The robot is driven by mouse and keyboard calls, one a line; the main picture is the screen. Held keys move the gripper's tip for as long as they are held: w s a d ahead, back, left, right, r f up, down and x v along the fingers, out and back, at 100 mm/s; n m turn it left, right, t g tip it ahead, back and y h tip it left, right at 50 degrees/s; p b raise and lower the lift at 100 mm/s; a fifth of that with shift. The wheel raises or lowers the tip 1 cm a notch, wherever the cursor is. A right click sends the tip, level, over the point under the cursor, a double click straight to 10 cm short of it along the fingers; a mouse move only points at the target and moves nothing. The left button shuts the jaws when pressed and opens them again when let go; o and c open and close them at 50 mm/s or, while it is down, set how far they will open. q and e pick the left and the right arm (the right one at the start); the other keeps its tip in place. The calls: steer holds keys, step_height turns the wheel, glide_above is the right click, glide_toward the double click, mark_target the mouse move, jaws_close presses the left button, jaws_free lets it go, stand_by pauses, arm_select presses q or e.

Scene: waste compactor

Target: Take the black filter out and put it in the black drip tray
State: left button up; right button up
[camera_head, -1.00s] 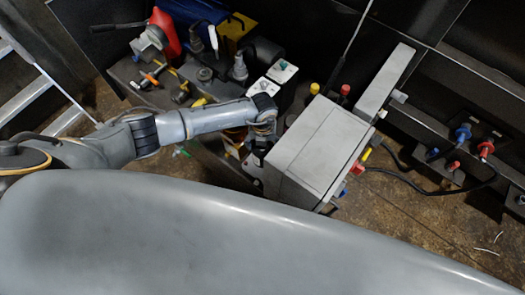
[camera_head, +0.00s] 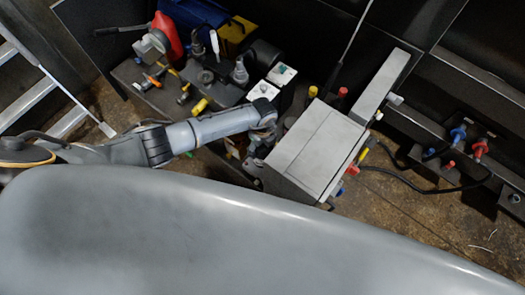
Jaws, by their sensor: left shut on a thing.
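My left arm comes in from the left, and my left gripper (camera_head: 254,160) points down against the left side of the grey box (camera_head: 318,142). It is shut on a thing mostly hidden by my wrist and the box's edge. That thing cannot be made out clearly, so I cannot tell from this view whether it is the black filter. I cannot pick out the black drip tray with certainty. My right gripper is not in view.
A dark machine bench with valves, a red part (camera_head: 167,33) and a yellow-topped fitting (camera_head: 199,105) lies behind my left arm. A rail with blue and red taps (camera_head: 480,148) runs along the right. A black cable (camera_head: 420,192) crosses the brown floor. My large grey body fills the foreground.

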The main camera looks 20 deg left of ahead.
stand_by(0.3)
arm_select(q)
steer(key=n+p, duration=0.1)
steer(key=n, duration=0.1)
steer(key=shift+r+n, duration=0.15)
steer(key=shift+n, duration=0.15)
steer(key=n+p, duration=0.1)
steer(key=n, duration=0.1)
steer(key=shift+n, duration=0.3)
steer(key=o, duration=1.4)
steer(key=shift+f, duration=0.2)
steer(key=shift+c, duration=0.5)
